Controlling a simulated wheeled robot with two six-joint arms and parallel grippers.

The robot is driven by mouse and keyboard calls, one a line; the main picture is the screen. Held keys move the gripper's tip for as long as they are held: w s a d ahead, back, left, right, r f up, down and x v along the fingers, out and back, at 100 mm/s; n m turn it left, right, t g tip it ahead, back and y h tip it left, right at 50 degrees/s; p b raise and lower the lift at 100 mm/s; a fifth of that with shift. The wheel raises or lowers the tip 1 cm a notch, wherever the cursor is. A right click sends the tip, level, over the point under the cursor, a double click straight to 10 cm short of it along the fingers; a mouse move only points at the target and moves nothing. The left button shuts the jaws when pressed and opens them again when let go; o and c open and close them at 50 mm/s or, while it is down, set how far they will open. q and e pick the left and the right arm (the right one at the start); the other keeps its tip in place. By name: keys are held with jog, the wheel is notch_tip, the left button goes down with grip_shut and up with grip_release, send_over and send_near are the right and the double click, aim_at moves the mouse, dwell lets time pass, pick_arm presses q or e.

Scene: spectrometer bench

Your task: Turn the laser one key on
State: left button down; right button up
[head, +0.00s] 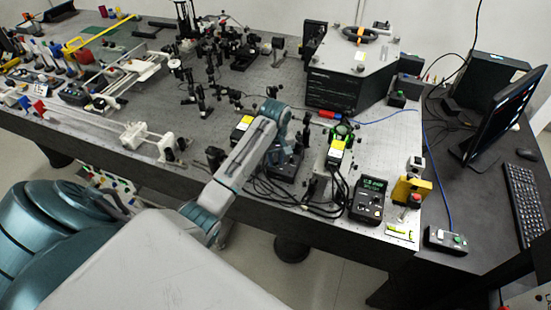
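I cannot make out the laser one key; it is too small to see or hidden. My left arm reaches over the front edge of the optical bench (225,100). My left gripper (285,140) is at the arm's end, over or right beside a dark box (287,168) near the bench's front edge. The arm hides part of that box, and the fingertips are too small and dark to read. A box with a yellow label (243,122) stands just left of the arm, and another yellow-labelled unit (335,150) stands to the right. My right gripper is not in view.
A controller with a green display (369,194) and a yellow box with a red button (411,191) stand at the bench's front right. Black cables (270,192) loop near the arm. A large black unit (332,92) stands behind. A monitor (505,112) is at right.

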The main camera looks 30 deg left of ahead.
pick_arm(q)
jog(key=shift+m, duration=0.9)
jog(key=m, duration=0.5)
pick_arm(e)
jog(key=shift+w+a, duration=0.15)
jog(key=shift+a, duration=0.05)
pick_arm(q)
jog(key=shift+m, duration=0.3)
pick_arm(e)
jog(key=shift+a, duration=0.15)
pick_arm(q)
jog(key=c, duration=1.3)
grip_release()
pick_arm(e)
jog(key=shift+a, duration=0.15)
pick_arm(q)
jog(key=shift+w, duration=0.1)
